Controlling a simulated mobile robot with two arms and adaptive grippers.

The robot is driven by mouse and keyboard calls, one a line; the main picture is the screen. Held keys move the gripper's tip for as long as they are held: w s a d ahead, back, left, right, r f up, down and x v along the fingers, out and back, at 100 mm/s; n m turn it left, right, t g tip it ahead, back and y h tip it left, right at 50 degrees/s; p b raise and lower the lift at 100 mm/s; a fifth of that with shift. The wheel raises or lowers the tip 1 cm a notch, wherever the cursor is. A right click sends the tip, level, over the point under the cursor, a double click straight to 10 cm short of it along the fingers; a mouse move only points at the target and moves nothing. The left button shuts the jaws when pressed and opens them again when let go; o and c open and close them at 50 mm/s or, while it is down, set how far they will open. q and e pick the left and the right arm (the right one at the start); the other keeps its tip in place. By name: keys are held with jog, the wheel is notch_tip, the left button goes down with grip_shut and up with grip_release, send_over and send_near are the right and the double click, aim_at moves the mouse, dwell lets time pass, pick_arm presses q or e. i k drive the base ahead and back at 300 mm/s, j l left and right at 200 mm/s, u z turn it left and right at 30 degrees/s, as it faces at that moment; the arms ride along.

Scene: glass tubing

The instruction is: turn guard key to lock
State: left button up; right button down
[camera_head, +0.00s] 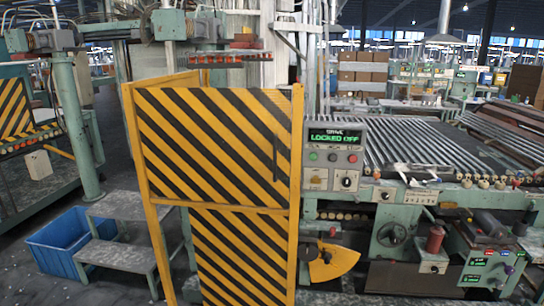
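A grey control box (334,152) stands just right of the striped guard gate. Its small screen (334,136) shows green text that reads "LOCKED OFF" under a smaller, unclear line. The key's exact angle is too small to tell. The yellow-and-black guard gate (225,140) appears closed. Neither of my grippers shows.
A blue bin (66,245) and grey steps (118,258) stand at the lower left. A roller conveyor (420,140) runs back at the right, with pale loose items (413,170) on its near edge. A lower machine with a handwheel (391,234) is below it.

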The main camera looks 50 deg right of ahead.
aim_at(315, 179)
jog(key=z, duration=1.9)
jog(key=i+l, duration=0.15)
jog(key=i, duration=0.35)
